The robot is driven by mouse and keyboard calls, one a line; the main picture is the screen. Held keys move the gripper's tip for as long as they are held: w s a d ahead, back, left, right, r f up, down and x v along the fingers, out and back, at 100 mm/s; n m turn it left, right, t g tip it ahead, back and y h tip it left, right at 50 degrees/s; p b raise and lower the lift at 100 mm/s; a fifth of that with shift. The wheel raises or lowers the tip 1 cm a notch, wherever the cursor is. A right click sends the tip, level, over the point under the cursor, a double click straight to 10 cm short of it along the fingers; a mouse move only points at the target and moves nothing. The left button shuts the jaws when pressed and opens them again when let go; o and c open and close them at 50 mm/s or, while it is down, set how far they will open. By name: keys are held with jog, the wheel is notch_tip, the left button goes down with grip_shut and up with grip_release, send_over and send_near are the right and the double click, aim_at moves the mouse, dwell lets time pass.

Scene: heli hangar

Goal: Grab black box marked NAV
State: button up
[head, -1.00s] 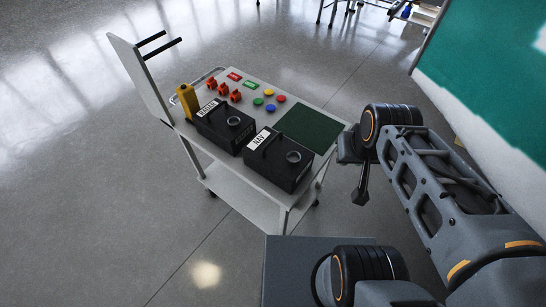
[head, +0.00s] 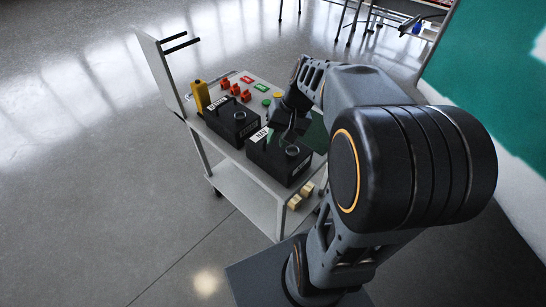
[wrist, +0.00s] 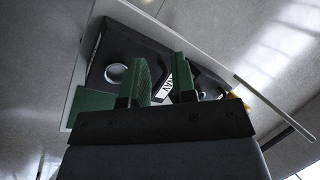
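The black box marked NAV (head: 272,163) stands upright on the near end of the white cart's top, with a white label and a round dial on its top. In the wrist view, the box (wrist: 122,48) lies beyond the fingers, and its NAV label shows between and behind them. My gripper (wrist: 163,72) is open and empty, with its two green fingers apart over the box's top. In the head view my gripper (head: 290,128) is above the NAV box, partly hidden by my arm. Whether the fingers touch the box or its handle I cannot tell.
A second black box (head: 226,126) stands just left of the NAV box on the cart (head: 262,180). A yellow object (head: 201,95), red blocks and coloured discs lie behind. Pale blocks (head: 294,202) are at the cart's near side. A green-and-white panel (head: 500,60) stands right.

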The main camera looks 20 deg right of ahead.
aim_at(276, 142)
jog(key=w+d+f+m+t+y+b, duration=0.1)
jog(key=w+d+f+m+t+y, duration=0.2)
jog(key=d, duration=0.5)
jog(key=w+d+f+m+t+y+b, duration=0.1)
jog(key=w+d+f+y, duration=0.1)
jog(key=w+d+y, duration=0.4)
jog(key=shift+h, duration=0.5)
jog(key=a, duration=0.1)
jog(key=a+f, duration=0.1)
jog(key=a, duration=0.1)
jog(key=a+f, duration=0.1)
jog(key=a, duration=0.1)
jog(key=shift+s+f, duration=0.2)
jog(key=shift+f, duration=0.05)
jog(key=shift+s+p+x, duration=0.2)
jog(key=shift+p+x, duration=0.4)
jog(key=shift+x, duration=2.1)
jog(key=shift+f, duration=0.15)
grip_shut()
